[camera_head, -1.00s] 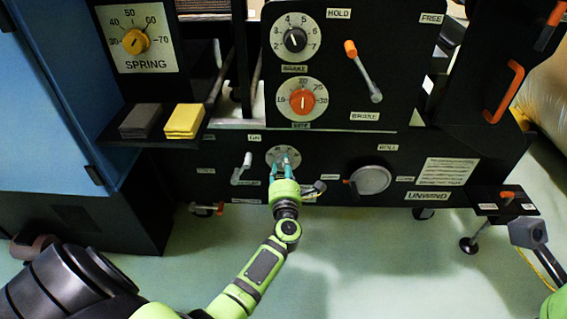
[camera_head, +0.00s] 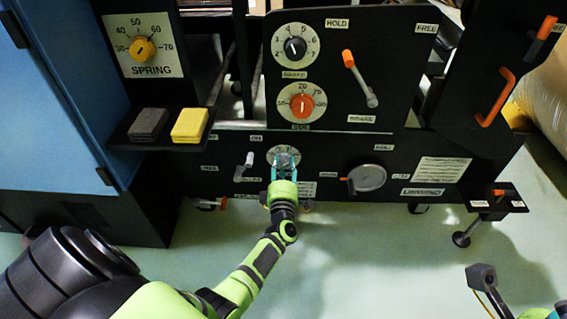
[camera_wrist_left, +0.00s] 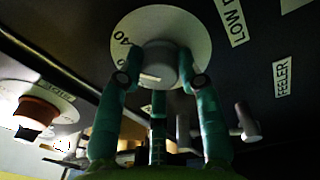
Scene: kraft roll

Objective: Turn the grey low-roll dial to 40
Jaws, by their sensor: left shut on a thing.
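The grey low-roll dial has a round pale plate (camera_head: 274,153) on the lower black panel in the head view. In the left wrist view its grey knob (camera_wrist_left: 158,62) stands out from the pale plate, with a number that looks like 40 at the plate's left. A light mark shows on the knob's lower side. My left gripper (camera_head: 285,164) is at the dial and shut on the knob, with one teal finger on each side. The fingers and hand hide much of the dial in the head view, so its setting cannot be read.
A grey-handled lever (camera_head: 248,160) is close left of the dial. A round grey disc (camera_head: 369,177) with an orange-tipped handle is to its right. The red dial (camera_head: 302,104) and black dial (camera_head: 295,46) are above. The floor in front is mostly open.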

